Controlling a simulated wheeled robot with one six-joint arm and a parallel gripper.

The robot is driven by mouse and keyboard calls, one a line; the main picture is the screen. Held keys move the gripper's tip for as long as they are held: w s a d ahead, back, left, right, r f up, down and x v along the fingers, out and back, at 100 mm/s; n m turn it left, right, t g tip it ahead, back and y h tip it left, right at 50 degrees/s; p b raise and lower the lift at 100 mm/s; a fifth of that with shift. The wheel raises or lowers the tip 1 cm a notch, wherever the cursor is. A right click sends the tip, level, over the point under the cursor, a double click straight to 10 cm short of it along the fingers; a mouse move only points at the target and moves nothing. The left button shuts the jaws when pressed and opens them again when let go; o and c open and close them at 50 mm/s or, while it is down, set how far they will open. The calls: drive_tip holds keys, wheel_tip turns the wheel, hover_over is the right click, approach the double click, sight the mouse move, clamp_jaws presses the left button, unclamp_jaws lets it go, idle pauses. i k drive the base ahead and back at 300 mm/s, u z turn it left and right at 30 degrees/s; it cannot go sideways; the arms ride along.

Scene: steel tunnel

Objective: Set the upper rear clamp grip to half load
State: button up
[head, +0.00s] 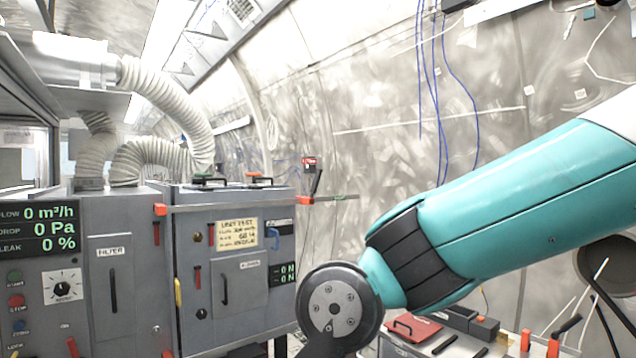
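A clamp-like fitting (318,185) with a small red-lit box on top, a dark upright and a thin horizontal bar stands out at the right edge of the grey filter cabinet (132,250). An orange grip (305,200) sits at the bar's left end. I cannot tell for sure that this is the upper rear clamp. A small green readout (284,273) on the cabinet's right side shows what looks like 0 N on two lines. My teal arm reaches in from the right, and its dark round wrist joint is in front of the cabinet's right side. My gripper is out of view.
A display (40,229) at the left reads 0 m³/h, 0 Pa and 0 %. A ribbed hose (175,90) curves above the cabinet. Several orange-tipped levers (160,210) stick out of its front. A red case (413,328) and tools lie on a worktop at the lower right.

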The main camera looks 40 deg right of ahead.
sight(318, 174)
drive_tip(key=z, duration=0.5)
drive_tip(key=i, duration=2.1)
drive_tip(key=u, duration=0.35)
